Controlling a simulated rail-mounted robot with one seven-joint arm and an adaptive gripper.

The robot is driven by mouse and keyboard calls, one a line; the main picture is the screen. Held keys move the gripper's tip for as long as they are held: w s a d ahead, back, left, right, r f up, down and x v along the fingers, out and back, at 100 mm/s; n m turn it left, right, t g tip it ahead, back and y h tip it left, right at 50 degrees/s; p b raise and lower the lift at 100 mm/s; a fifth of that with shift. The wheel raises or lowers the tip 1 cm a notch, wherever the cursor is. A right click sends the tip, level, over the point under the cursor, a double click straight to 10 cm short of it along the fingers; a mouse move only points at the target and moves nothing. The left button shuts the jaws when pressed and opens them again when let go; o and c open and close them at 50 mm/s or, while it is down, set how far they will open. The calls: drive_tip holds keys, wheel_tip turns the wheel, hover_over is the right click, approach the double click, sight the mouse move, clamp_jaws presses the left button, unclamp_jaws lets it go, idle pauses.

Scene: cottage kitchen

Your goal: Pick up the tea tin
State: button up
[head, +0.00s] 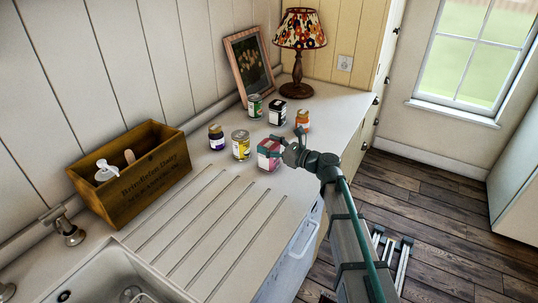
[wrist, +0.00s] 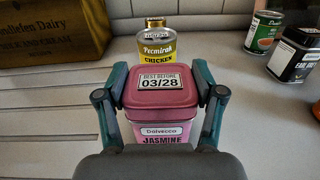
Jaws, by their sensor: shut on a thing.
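A pink tin (head: 268,154) stands upright at the counter's front edge in the head view. In the wrist view the pink tin (wrist: 162,98) has a lid label reading "BEST BEFORE 03/28" and a front label reading "JASMINE". My gripper (head: 275,149) is shut on it, with one finger on each side, as the wrist view shows. Its lower part is hidden by my gripper there. I cannot tell whether it is clear of the counter. A black tin (head: 277,112) farther back shows "EARL G" on its label in the wrist view (wrist: 295,57).
A yellow "CHICKEN" can (head: 241,145) stands just behind the pink tin. A dark blue jar (head: 216,137), a green can (head: 255,106) and an orange-labelled jar (head: 302,120) stand nearby. A wooden box (head: 132,178), lamp (head: 298,50) and picture frame (head: 249,65) are along the wall.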

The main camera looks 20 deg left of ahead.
drive_tip(key=c, duration=0.4)
drive_tip(key=shift+r, duration=0.1)
